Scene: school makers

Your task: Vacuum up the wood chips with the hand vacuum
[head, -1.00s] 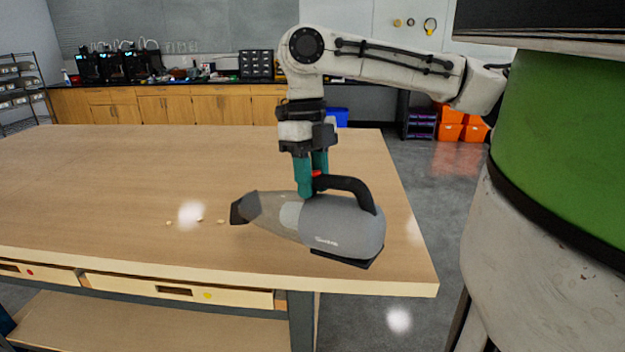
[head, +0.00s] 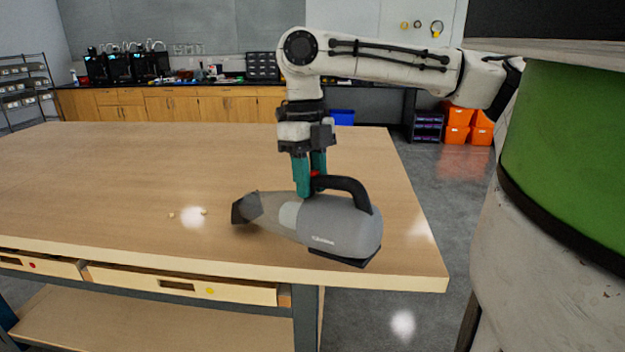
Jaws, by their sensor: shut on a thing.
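The grey hand vacuum (head: 335,228) is held over the right front part of the wooden table (head: 120,180), its dark nozzle (head: 240,210) pointing left, at or just above the tabletop. My gripper (head: 309,188), with teal fingers, is shut on the vacuum at the front of its black handle, near a red button. Two small pale wood chips show to the left of the nozzle: one (head: 171,215) farther off and one (head: 204,211) nearer. Both lie apart from the nozzle. Whether any chip lies under or behind the vacuum is hidden.
The tabletop left of the chips is clear. The table has drawers (head: 180,286) along its front, and its right edge is close to the vacuum. Orange bins (head: 457,125) and a counter (head: 200,104) with equipment stand at the back.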

